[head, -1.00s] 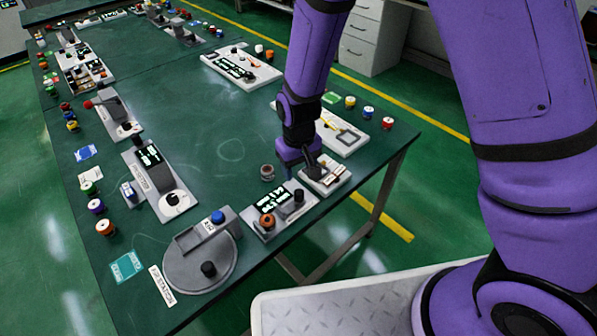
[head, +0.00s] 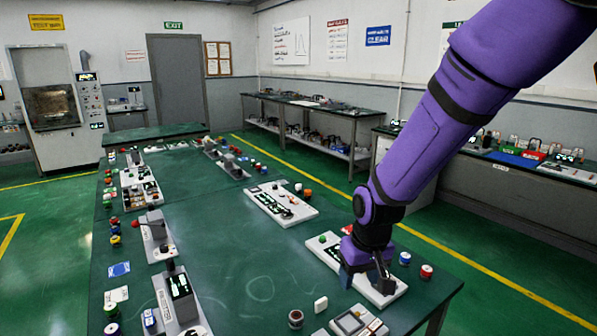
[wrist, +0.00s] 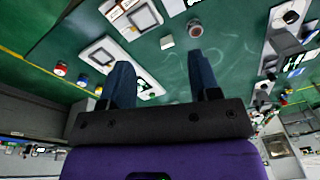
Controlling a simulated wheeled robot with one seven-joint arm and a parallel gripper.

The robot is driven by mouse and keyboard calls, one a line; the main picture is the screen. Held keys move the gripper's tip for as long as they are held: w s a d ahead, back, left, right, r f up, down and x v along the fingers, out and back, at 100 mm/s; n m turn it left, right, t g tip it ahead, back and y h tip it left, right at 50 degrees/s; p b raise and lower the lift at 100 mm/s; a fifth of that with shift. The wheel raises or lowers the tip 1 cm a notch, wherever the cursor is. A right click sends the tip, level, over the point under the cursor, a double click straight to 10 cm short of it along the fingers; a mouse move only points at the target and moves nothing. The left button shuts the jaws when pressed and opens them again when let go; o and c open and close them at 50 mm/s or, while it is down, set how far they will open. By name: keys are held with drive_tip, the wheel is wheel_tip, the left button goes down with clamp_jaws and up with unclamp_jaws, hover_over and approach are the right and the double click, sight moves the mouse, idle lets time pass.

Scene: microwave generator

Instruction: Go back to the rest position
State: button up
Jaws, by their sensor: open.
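My purple arm reaches down from the upper right in the head view. My gripper (head: 366,282) is above the white tray-like station (head: 330,250) on the right side of the green table. In the wrist view my gripper (wrist: 168,75) has its two dark fingers apart, with nothing between them. The table top shows beyond the fingertips. In the head view the arm hides part of the station beneath it, and I cannot tell exactly how high the gripper is above it.
The long green table (head: 235,262) carries several white stations along both edges. Another white station (head: 282,205) lies farther back. Spools (head: 426,272) stand near the right edge and a small jar (head: 296,319) near the front. The table's middle is mostly clear.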

drive_tip(key=s+d+r+t, duration=0.1)
drive_tip(key=s+d+r, duration=0.15)
drive_tip(key=r, duration=0.25)
drive_tip(key=s+d+r+m, duration=0.1)
drive_tip(key=s+d+r, duration=0.1)
drive_tip(key=d+r, duration=0.3)
drive_tip(key=s+d+r+t, duration=0.1)
drive_tip(key=s+d+r, duration=0.2)
drive_tip(key=r, duration=0.3)
drive_tip(key=s+d+r+m+t, duration=0.1)
drive_tip(key=s+d+r, duration=0.2)
drive_tip(key=s, duration=0.3)
drive_tip(key=s+d+r+m+t+h, duration=0.1)
drive_tip(key=s+d+r, duration=0.3)
drive_tip(key=s, duration=0.2)
drive_tip(key=shift+s, duration=0.4)
